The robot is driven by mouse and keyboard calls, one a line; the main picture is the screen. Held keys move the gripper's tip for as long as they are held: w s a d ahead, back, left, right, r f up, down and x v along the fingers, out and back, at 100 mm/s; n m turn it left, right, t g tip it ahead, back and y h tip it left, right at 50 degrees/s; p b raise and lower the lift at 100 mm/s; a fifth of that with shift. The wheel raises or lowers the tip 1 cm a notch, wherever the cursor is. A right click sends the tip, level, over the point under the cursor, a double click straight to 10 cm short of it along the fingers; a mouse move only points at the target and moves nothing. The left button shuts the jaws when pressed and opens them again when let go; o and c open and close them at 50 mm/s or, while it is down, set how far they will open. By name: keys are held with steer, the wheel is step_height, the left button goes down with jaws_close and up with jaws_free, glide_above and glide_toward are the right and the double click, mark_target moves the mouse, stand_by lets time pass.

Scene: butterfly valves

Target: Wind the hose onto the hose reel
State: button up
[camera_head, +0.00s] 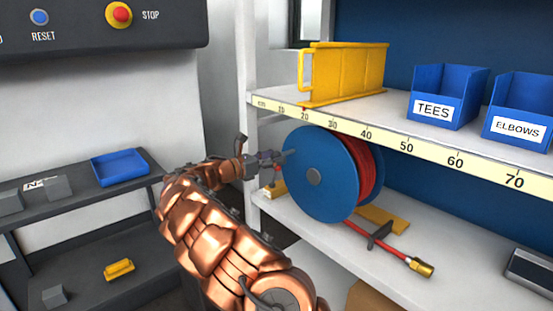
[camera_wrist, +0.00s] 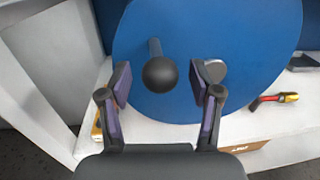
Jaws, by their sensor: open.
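The hose reel (camera_head: 325,190) has a blue side disc with a grey hub and stands on the shelf. Red hose (camera_head: 369,168) lies on its drum. A length of hose runs out low to the right and ends in a brass fitting (camera_head: 422,268). My gripper (camera_head: 268,158) is at the reel's left side. In the wrist view, my gripper (camera_wrist: 160,88) is open, its fingers on either side of the crank's black knob (camera_wrist: 160,74). I cannot tell if they touch it. The blue disc (camera_wrist: 240,35) lies behind, with the hub partly hidden by the right finger.
A shelf edge with a centimetre scale (camera_head: 408,146) runs just above the reel. A yellow rack (camera_head: 347,75) and blue bins (camera_head: 447,96) stand on that upper shelf. A dark bracket (camera_head: 380,236) sits on the hose. A grey side bench (camera_head: 75,200) is at left.

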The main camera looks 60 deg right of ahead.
steer(key=shift+s+d, duration=0.2)
steer(key=shift+d, duration=0.4)
jaws_close()
stand_by(0.4)
